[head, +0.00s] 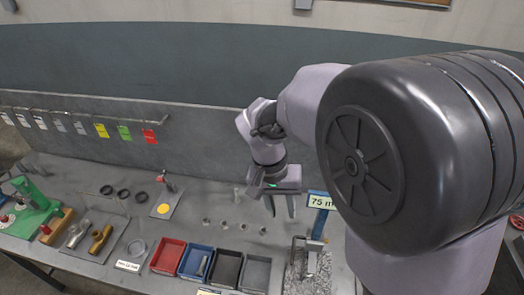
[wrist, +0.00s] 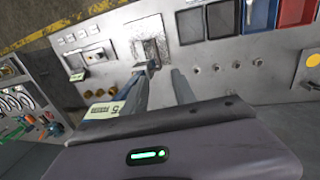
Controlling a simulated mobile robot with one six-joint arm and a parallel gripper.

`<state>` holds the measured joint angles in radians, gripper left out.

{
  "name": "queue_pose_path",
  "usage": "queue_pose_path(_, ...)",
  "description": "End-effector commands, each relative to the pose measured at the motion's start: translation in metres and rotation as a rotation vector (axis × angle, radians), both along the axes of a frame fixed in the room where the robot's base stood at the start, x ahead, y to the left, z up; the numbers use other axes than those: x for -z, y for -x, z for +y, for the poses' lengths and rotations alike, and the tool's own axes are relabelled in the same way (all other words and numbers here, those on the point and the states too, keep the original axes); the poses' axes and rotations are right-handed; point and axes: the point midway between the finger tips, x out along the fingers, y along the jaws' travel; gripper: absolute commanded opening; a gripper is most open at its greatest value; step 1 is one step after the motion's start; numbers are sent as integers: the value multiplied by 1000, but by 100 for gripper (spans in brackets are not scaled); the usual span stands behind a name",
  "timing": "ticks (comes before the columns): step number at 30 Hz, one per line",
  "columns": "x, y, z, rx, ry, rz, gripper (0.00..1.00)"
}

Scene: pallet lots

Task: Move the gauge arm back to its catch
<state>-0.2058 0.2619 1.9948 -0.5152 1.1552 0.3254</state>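A blue gauge arm (head: 319,226) with a pale label reading "75 m…" stands raised above a speckled plate (head: 299,284) with a metal bracket (head: 308,246). The wrist view shows the plate (wrist: 138,52) ahead of the fingers and a pale label (wrist: 104,111) close at the left. My gripper (head: 281,212) hangs left of the labelled arm, with its two fingers apart and nothing visible between them. In the wrist view the open fingers (wrist: 163,72) point toward the bench. I cannot tell which part is the catch, or whether a finger touches the gauge arm.
Red (head: 168,256), blue (head: 195,262), black (head: 226,268) and grey (head: 256,273) bins stand along the bench front. Several small round fittings and a peg (head: 237,195) stand behind them. Coloured tags hang from a rail (head: 80,113) at the back left. A green fixture (head: 32,210) stands far left.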

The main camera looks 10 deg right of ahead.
Motion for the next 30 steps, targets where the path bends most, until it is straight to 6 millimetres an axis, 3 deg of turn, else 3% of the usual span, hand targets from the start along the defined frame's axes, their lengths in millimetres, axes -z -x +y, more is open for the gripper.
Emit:
queue_pose_path(5,33,1,-5,0,8,10,33)
queue_pose_path(12,102,6,-18,0,6,11,33)
queue_pose_path(18,146,9,-27,-1,6,10,33)
queue_pose_path(24,170,10,-32,-1,6,8,33)
queue_pose_path(30,174,10,-33,0,5,7,33)
